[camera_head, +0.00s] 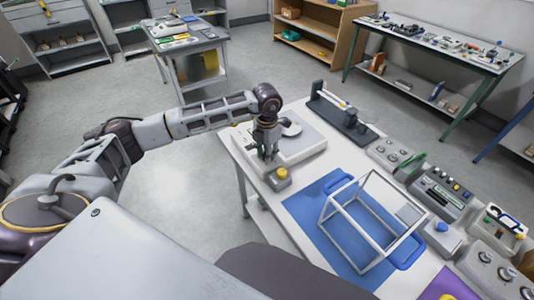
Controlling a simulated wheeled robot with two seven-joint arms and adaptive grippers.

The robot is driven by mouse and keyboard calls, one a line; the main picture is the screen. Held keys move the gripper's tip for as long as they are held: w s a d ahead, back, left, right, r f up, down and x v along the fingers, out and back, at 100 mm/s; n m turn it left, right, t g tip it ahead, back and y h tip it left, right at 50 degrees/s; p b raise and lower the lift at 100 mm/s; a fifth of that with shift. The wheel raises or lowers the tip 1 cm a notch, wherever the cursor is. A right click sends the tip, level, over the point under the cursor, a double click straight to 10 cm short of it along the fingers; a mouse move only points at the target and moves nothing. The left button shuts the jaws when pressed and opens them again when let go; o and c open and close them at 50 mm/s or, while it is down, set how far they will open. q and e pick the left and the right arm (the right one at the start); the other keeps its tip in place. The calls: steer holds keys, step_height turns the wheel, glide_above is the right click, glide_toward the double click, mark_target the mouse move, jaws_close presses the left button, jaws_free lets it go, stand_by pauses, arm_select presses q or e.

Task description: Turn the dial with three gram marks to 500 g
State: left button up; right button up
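My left gripper (267,153) points down over the near left part of a white flat device (305,148) on the table. Its fingers are small and dark here, and I cannot tell whether they are apart or closed on something. A pale round part (291,127) shows on the device just right of the gripper. No gram marks can be read, and I cannot tell which part is the dial; the gripper hides some of the device's surface. My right gripper is not in view.
A grey box with a yellow button (282,174) stands just in front of the gripper. A dark stand (340,115) is behind; grey control boxes (389,151) line the right.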

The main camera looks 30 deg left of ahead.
arm_select(q)
steer(key=o, duration=0.5)
steer(key=shift+c, duration=0.2)
step_height(320, 180, up, 12)
stand_by(0.6)
stand_by(0.6)
